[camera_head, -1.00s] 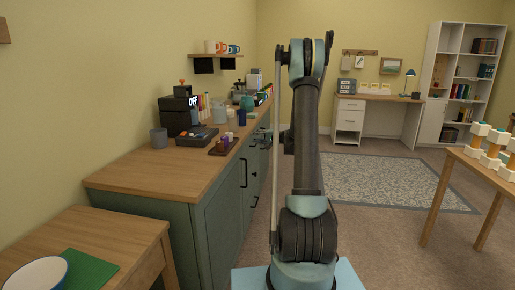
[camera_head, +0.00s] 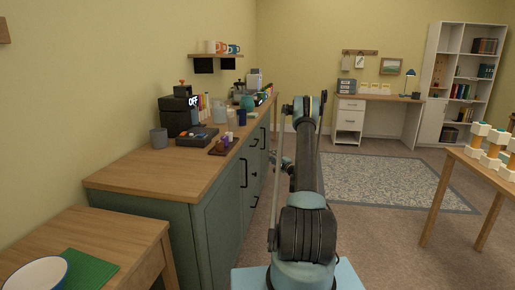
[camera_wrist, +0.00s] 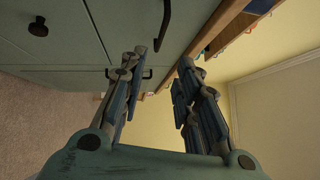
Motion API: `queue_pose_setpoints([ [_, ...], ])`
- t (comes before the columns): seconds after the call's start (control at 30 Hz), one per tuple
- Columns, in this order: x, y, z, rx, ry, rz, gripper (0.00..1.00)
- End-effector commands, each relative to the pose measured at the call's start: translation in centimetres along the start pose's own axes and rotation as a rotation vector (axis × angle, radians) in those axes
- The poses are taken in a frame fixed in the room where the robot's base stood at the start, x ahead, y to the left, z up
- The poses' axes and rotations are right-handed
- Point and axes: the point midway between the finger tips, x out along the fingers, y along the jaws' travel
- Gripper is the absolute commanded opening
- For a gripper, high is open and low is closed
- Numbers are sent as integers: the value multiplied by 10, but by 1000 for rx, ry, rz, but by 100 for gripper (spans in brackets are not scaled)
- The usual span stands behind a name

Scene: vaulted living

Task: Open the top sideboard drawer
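The green sideboard (camera_head: 205,225) with a wooden top stands along the left wall in the head view. Its front is seen at a steep slant, with dark bar handles (camera_head: 243,172) and drawers farther along it. In the wrist view the sideboard front (camera_wrist: 75,40) fills the upper left, with a round dark knob (camera_wrist: 38,28), a long dark handle (camera_wrist: 164,25) and a shorter dark handle (camera_wrist: 146,73) beyond the fingers. My gripper (camera_wrist: 152,85) is open, with nothing visible between its fingers. All drawers I can make out look closed.
A wooden table (camera_head: 140,235) is at the near left. A table with a block structure (camera_head: 490,140) is at right. The rug (camera_head: 390,180) is clear.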

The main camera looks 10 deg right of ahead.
Motion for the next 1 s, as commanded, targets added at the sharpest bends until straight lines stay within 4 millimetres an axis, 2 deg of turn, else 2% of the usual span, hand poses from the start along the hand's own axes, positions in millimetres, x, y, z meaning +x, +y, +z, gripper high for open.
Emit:
queue_pose_setpoints([
  [0.17, 18, 0, 0, 0, -2, 0, 30],
  [0.8, 130, 0, 1, -1, -2, 1, 30],
  [1.0, 158, 0, 1, 0, -1, 0, 30],
])
